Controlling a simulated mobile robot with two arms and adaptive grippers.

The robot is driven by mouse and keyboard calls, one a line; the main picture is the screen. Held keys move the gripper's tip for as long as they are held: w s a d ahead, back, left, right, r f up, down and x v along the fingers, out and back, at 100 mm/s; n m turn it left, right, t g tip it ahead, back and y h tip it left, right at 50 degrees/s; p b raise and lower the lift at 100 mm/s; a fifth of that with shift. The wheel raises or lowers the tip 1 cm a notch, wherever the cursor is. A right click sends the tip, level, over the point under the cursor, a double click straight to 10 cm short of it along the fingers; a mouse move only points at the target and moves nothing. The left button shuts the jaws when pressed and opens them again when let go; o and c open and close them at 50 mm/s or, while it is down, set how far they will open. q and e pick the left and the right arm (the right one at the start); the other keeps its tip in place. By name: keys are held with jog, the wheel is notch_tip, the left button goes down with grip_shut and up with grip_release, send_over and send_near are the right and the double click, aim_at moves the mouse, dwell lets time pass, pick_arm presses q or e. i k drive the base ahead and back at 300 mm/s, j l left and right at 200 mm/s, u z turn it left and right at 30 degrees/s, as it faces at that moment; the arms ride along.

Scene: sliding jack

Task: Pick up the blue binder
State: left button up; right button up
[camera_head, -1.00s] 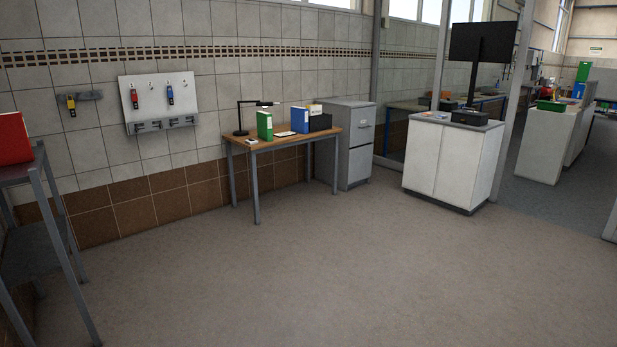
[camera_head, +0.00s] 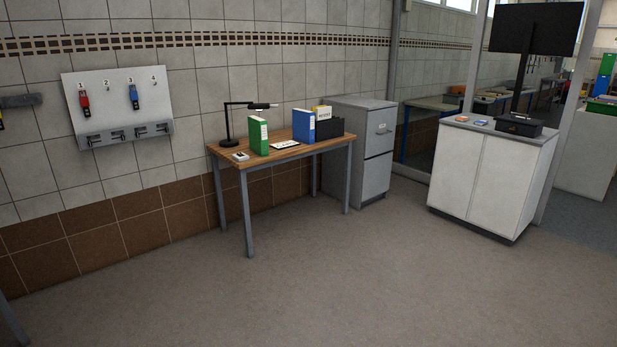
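The blue binder (camera_head: 303,125) stands upright on the wooden table (camera_head: 228,160) against the tiled wall. It is between the green binder on its left and a black box on its right. Its white label faces me. Neither of my grippers shows in the head view, and the binder is still well ahead of me, across open floor.
On the table are a green binder (camera_head: 258,136), a black desk lamp (camera_head: 228,125), a keyboard-like white item (camera_head: 285,145) and a black box (camera_head: 330,128). A grey filing cabinet (camera_head: 372,150) and white cabinet (camera_head: 490,180) stand right. The floor (camera_head: 330,270) ahead is clear.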

aim_at(303, 121)
jog(key=i, duration=4.6)
